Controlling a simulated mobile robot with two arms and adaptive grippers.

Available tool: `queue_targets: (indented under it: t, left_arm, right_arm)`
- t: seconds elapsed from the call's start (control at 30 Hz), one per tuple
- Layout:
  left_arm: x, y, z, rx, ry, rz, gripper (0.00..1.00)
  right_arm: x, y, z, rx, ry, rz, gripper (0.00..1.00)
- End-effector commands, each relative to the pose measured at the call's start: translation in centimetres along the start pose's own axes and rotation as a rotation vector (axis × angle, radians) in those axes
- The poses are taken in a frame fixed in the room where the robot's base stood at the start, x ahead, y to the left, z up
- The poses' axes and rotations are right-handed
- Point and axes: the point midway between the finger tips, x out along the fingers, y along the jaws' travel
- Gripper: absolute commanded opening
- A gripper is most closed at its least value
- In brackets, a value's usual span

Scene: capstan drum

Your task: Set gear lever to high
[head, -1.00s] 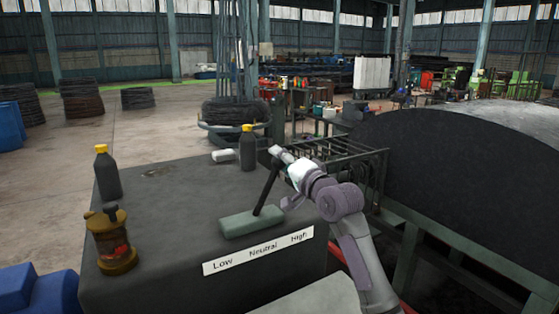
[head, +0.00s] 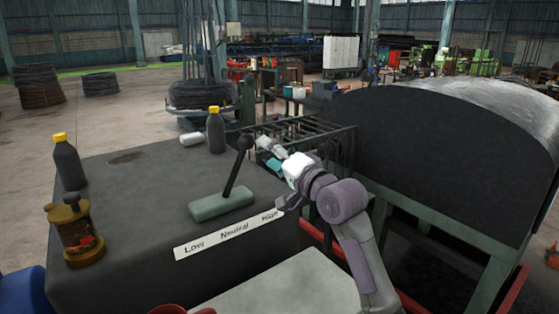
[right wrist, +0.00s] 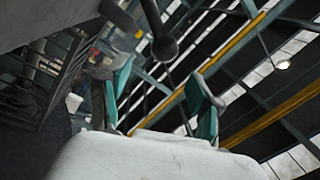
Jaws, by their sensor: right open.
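The gear lever (head: 236,172) is a dark rod with a round black knob, rising from a grey-green base (head: 222,206) on the dark cabinet. It leans to the right, towards the High end of the white Low, Neutral, High label (head: 228,234). My right gripper (head: 267,152) is open just right of the knob in the head view, apart from it. In the right wrist view, the knob (right wrist: 164,48) appears between the two teal fingers of the gripper (right wrist: 160,78), beyond their tips. Whether they touch it is hard to tell there. My left gripper is not in view.
A brass-and-glass oiler (head: 76,232) and a yellow-capped bottle (head: 67,162) stand on the cabinet's left side. Another bottle (head: 216,132) and a white cylinder (head: 192,139) are at its back. A metal rack (head: 310,135) and large dark drum (head: 430,150) are to the right.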

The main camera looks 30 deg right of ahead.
Motion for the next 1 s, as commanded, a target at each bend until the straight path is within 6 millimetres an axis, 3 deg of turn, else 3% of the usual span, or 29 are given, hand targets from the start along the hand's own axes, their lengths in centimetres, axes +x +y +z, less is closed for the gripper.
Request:
queue_targets:
  t: [0.1, 0.3, 1.0]
  left_arm:
    - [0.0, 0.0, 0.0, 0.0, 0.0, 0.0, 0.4]
    - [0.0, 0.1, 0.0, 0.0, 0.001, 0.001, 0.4]
    - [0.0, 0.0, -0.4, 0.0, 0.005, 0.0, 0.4]
  right_arm:
    - [-2.0, 0.1, 0.1, 0.0, -0.001, 0.001, 0.65]
    - [-3.5, 0.1, 0.0, 0.001, -0.001, 0.001, 0.65]
    - [-3.6, 0.1, 0.0, 0.001, -0.001, 0.001, 0.65]
